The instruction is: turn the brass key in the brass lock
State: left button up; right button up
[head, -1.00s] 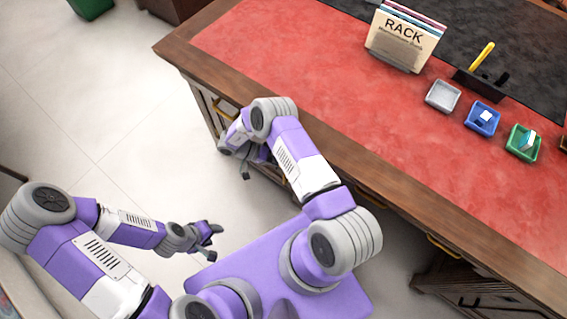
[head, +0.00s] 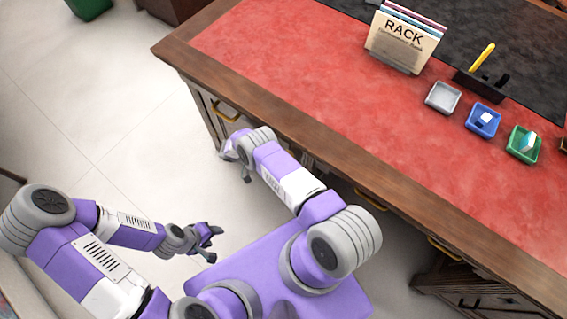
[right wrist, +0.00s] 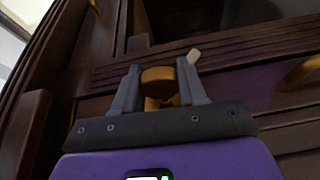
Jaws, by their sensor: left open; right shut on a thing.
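In the right wrist view my right gripper (right wrist: 159,70) is shut on the brass key (right wrist: 158,76), whose rounded brass head shows between the two grey fingers. It is in front of the dark wooden front of the desk. The brass lock cannot be made out apart from the key, and how far the key sits in it is hidden. My left gripper (head: 212,242) is open and empty, above the floor away from the desk.
The desk (head: 300,125) has a red leather top with a wooden edge just above my right arm. Brass handles (right wrist: 301,71) stick out of its front. A rack (head: 402,42), a grey tray (head: 443,97), a blue tray (head: 483,118) and a green tray (head: 523,144) stand on top.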

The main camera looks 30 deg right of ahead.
jog(key=shift+s+d+f, duration=0.1)
jog(key=shift+d+f, duration=0.05)
jog(key=shift+d, duration=0.2)
jog(key=o, duration=1.1)
jog(key=shift+c, duration=0.2)
